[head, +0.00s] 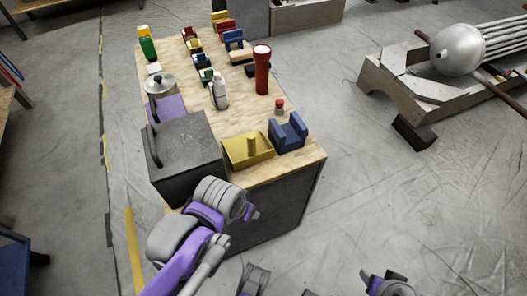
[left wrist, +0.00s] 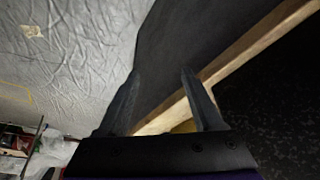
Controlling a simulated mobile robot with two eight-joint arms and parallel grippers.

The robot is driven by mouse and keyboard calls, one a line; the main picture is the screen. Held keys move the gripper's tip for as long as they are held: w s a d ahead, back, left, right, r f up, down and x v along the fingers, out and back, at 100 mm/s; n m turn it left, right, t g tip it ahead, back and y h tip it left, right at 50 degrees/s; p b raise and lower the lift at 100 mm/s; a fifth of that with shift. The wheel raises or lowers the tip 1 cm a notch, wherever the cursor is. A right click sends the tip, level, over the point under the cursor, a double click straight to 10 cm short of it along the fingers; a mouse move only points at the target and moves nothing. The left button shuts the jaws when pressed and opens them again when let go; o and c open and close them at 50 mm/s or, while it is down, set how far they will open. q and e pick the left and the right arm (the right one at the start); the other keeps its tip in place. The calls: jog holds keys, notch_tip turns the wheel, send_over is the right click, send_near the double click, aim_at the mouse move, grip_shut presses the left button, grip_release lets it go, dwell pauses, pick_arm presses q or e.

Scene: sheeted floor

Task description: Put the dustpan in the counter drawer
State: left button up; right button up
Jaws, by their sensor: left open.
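A yellow dustpan-like tray with a stubby upright post (head: 248,150) sits on the front of the wooden counter top (head: 290,170) in the head view. A dark grey box-like unit with a curved handle (head: 185,150) stands left of it; I cannot tell whether it is the drawer. My left gripper (head: 251,212) is low in front of the counter, apart from the yellow tray; its fingers are mostly hidden there. In the left wrist view my left gripper (left wrist: 160,95) is open and empty, with the wooden edge and a bit of yellow beyond. My right gripper (head: 385,286) is partly cut off at the bottom edge.
A blue holder (head: 288,132), a red torch (head: 262,70), a white bottle (head: 218,92) and a lidded pot (head: 160,86) crowd the counter. Small coloured blocks line its far end. A low bench (head: 395,85) stands right.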

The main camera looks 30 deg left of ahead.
pick_arm(q)
jog(key=w+r+g+p, duration=0.1)
jog(key=w+r+p, duration=0.35)
jog(key=r, duration=0.35)
notch_tip(320, 180, up, 9)
jog(key=m+g+p, duration=0.2)
jog(key=g+p, duration=0.1)
jog(key=p, duration=0.5)
send_over(252, 146)
jog(key=w, duration=0.1)
jog(key=shift+w+f, duration=0.1)
jog(key=shift+f, duration=0.05)
jog(key=shift+w+f, duration=0.15)
jog(key=shift+f, duration=0.05)
notch_tip(252, 146, down, 5)
jog(key=shift+r+b, duration=0.1)
jog(key=shift+b, duration=0.35)
jog(key=f, duration=0.5)
jog(key=shift+s+a+f, duration=0.25)
jog(key=shift+a+f, duration=0.1)
jog(key=shift+a, duration=0.05)
pick_arm(e)
notch_tip(252, 146, up, 14)
jog(key=shift+w+d, duration=0.2)
jog(key=shift+d, duration=0.1)
pick_arm(q)
grip_shut()
